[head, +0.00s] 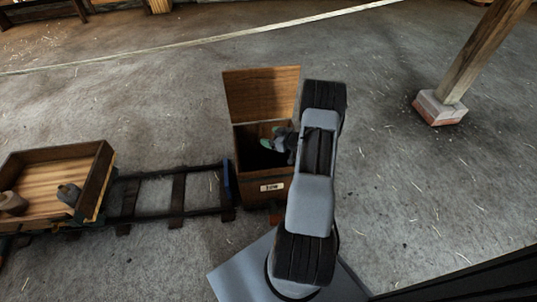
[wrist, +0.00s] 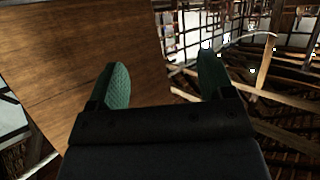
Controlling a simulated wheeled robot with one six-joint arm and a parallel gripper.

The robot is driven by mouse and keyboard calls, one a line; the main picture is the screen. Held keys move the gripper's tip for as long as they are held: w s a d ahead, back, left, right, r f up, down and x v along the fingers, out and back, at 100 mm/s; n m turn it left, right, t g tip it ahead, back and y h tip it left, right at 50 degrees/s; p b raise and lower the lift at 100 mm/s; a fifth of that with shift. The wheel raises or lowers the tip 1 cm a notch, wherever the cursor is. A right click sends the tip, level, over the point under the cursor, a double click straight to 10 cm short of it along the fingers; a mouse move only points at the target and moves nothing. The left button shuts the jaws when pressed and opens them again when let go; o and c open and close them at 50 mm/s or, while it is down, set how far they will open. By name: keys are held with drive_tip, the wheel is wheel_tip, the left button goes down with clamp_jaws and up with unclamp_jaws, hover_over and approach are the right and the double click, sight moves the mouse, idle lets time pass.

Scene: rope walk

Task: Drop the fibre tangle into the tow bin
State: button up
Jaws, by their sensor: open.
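The tow bin (head: 262,188) is a wooden box with a small label on its front. Its lid (head: 262,92) stands open at the back and fills the left of the wrist view (wrist: 60,50). My gripper (head: 271,137) is at the bin's mouth, its green fingertips over the dark opening. In the wrist view my gripper (wrist: 162,78) has its fingers wide apart with nothing between them. The fibre tangle is not visible in either view. The bin's inside is dark, and my arm hides its right side.
A wooden-sided cart (head: 50,177) at left holds a brown roll (head: 12,203) and a grey object (head: 68,194). Rails (head: 178,190) run from it to the bin. A post on a block (head: 440,106) stands at right. A rope (head: 200,41) crosses behind; the floor between is clear.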

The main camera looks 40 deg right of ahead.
drive_tip(key=s+a+r+p, duration=0.3)
drive_tip(key=s+a+r, duration=0.1)
drive_tip(key=s, duration=0.5)
drive_tip(key=shift+a+r, duration=0.2)
drive_tip(key=shift+r, duration=0.45)
